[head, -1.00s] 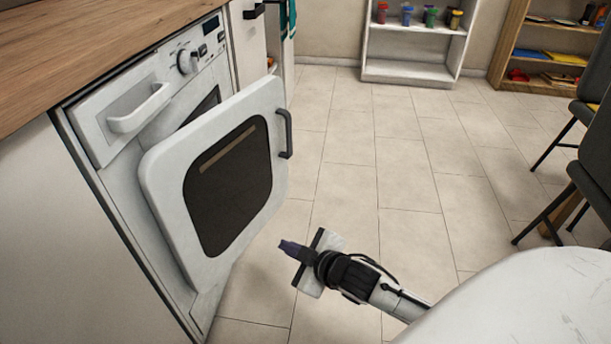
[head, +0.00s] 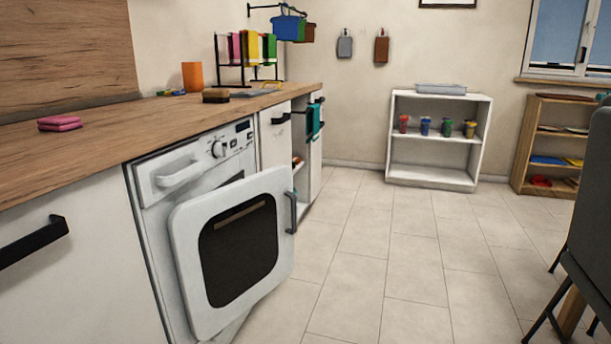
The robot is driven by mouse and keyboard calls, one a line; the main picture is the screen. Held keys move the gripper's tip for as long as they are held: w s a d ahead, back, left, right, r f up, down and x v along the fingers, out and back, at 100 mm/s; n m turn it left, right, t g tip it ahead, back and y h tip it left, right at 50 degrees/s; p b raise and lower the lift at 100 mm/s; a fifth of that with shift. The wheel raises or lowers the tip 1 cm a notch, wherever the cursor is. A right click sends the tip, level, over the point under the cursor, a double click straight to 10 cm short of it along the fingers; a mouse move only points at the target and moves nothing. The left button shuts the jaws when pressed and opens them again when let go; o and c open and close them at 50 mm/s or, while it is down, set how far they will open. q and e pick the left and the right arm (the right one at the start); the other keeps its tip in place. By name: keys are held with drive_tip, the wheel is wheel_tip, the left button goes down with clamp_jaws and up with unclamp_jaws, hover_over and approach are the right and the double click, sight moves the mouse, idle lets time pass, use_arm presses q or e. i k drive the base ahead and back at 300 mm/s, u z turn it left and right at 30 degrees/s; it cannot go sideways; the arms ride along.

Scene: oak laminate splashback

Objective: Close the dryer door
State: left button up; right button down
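The dryer (head: 193,164) is a white machine set under the wooden counter, with a control panel, a round knob and a drawer handle at its top. Its door (head: 186,262) is white with rounded corners and a dark window, and stands partly open, swung out over the floor. The dark door handle (head: 291,212) is on the door's right edge. The inside of the dryer is hidden behind the door. Neither of my grippers shows in the head view now.
The counter (head: 112,140) runs along the left, with a pink sponge (head: 59,124) and a brush (head: 216,96) on it. A white shelf (head: 433,177) stands at the back wall. A dark chair (head: 590,215) is at the right. The tiled floor between is clear.

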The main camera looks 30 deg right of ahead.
sight(232, 243)
drive_tip(key=z, duration=0.6)
drive_tip(key=i, duration=1.4)
drive_tip(key=u, duration=0.25)
